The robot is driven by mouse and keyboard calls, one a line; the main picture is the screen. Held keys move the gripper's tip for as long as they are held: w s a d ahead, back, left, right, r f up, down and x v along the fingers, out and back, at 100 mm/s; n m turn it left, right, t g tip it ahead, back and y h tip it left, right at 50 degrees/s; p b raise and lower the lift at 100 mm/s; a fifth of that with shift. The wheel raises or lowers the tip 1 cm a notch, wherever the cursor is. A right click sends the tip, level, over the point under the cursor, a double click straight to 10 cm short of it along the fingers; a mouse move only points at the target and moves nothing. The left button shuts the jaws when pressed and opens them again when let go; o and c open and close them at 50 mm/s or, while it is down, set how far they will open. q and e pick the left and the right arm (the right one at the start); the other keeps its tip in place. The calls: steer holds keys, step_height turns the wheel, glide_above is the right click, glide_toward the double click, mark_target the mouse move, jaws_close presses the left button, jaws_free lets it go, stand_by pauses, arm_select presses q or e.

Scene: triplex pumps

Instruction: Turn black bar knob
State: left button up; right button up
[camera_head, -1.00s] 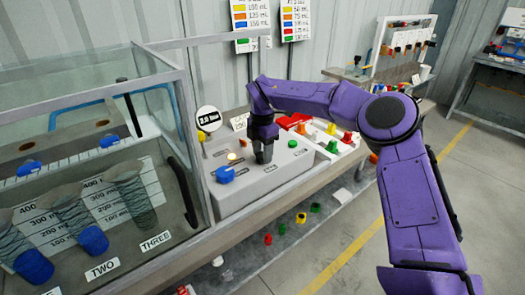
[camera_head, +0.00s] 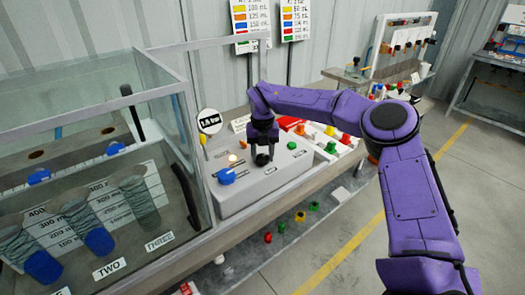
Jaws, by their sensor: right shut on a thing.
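The black bar knob (camera_head: 262,159) is on the top of the grey control box, between the blue knob and the green button. My right gripper (camera_head: 262,150) points down over it from above, with its fingers closed around the knob. The fingers and wrist hide part of the knob. My left gripper is not in view.
A glass-walled tank (camera_head: 185,130) stands close on the left. Coloured parts lie to the right and on a lower shelf.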

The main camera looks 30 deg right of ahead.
mark_target(263, 157)
steer(key=n, duration=0.1)
steer(key=n+p, duration=0.1)
steer(key=n, duration=0.1)
steer(key=shift+r+n, duration=0.2)
steer(key=shift+n, duration=0.1)
steer(key=n+p, duration=0.2)
steer(key=n, duration=0.1)
steer(key=shift+n, duration=0.3)
steer(key=n+p, duration=0.1)
steer(key=n, duration=0.3)
steer(key=shift+p, duration=0.35)
steer(key=shift+w+d+f+n+p, duration=0.1)
steer(key=shift+n+p, duration=0.35)
steer(key=shift+n, duration=1.25)
steer(key=o, duration=1.1)
steer(key=shift+c, duration=0.2)
step_height(263, 157, up, 10)
steer(key=b, duration=0.2)
steer(key=shift+r, duration=0.25)
